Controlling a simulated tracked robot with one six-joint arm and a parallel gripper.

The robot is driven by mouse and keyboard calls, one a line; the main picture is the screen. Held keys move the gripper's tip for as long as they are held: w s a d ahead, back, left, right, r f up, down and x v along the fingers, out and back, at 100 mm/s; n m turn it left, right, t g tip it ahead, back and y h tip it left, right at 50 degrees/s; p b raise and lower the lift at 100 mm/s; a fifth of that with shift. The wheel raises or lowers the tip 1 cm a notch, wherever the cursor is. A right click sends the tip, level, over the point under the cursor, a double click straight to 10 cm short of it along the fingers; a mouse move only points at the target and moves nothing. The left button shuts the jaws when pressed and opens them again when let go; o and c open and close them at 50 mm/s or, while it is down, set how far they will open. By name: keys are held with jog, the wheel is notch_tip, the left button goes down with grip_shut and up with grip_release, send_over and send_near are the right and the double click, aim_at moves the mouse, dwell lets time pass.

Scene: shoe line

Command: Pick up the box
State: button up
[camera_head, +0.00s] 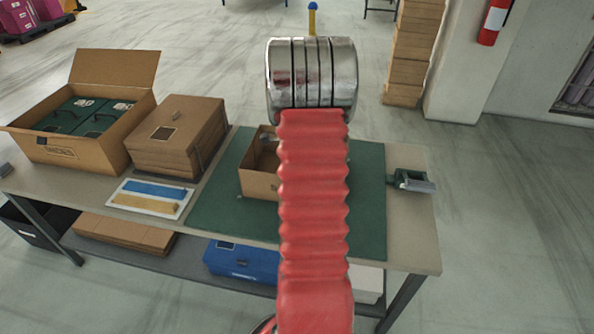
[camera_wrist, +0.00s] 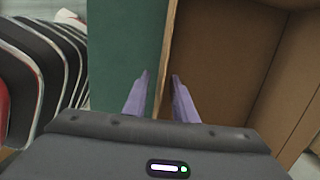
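An open, empty-looking cardboard box (camera_head: 259,185) stands on the green mat (camera_head: 220,190) in the middle of the table. My red arm hides its right part in the head view. In the wrist view the box's brown interior (camera_wrist: 225,50) fills the right half. My gripper (camera_wrist: 160,76) has two purple fingers, apart, straddling the box's near wall. The left finger is over the green mat outside the wall, and the right finger is on the inside. Small gaps seem to show between fingers and wall. In the head view the fingers are hidden behind my arm.
A small green device (camera_head: 412,181) sits at the right edge. A blue box (camera_head: 240,262) lies on the lower shelf.

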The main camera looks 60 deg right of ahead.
jog(key=shift+f, duration=0.45)
grip_shut()
dwell(0.3)
